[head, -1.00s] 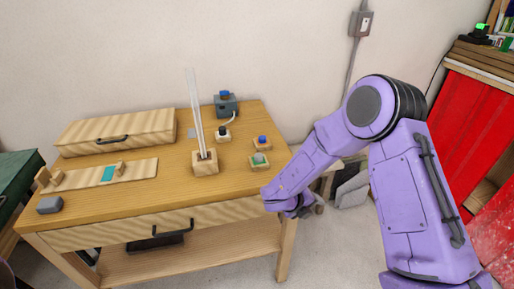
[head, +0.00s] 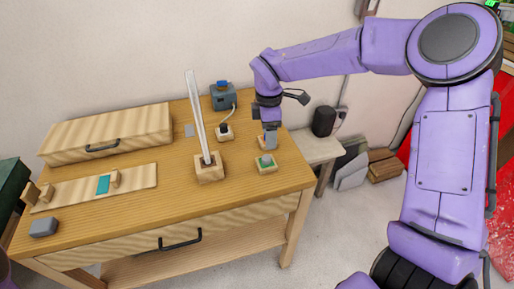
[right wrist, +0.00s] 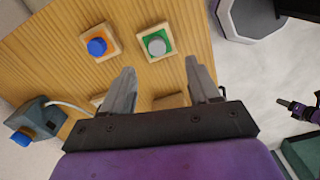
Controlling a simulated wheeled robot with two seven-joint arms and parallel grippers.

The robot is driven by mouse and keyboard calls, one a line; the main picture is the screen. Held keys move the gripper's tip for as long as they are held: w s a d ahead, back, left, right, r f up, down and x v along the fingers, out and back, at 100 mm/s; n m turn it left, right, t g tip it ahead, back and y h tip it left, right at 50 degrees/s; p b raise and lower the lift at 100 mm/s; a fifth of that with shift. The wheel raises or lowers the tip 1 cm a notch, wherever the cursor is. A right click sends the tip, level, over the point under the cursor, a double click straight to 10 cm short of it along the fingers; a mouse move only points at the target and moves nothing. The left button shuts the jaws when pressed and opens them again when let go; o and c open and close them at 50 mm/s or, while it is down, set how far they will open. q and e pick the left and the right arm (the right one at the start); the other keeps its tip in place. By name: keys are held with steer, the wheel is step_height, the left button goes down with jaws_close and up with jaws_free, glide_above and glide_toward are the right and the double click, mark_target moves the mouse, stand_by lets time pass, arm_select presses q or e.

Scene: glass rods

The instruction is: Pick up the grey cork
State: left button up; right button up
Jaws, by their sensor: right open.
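The grey cork (head: 266,160) sits on a small wooden block with a green top (head: 258,169), near the table's right front side. In the right wrist view, the grey cork (right wrist: 156,45) shows as a round grey top on the green square, ahead of the fingers and roughly between them in the picture. My left gripper is out of view.
A blue cork (right wrist: 97,46) sits on an orange-topped block (right wrist: 88,34) beside the green one. Tall glass rods (head: 197,115) stand in a wooden holder (head: 209,175) to the left. A grey device (head: 224,101) with a wire stands behind. The table's front right corner is clear.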

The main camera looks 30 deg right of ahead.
mark_target(268, 157)
steer(key=f, duration=0.2)
steer(key=f+p, duration=0.1)
steer(key=shift+w+a+f+m, duration=0.1)
steer(key=shift+w+a+m, duration=0.05)
steer(key=shift+w+m, duration=0.2)
steer(key=f+p, duration=0.1)
steer(key=f, duration=0.3)
steer(key=f+p, duration=0.1)
steer(key=f, duration=0.1)
steer(key=shift+s+d+f+p, duration=0.1)
steer(key=shift+d+f+p, duration=0.1)
steer(key=shift+d+p, duration=0.15)
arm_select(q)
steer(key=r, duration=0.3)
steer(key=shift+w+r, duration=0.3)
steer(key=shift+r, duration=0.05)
arm_select(e)
steer(key=c, duration=1.1)
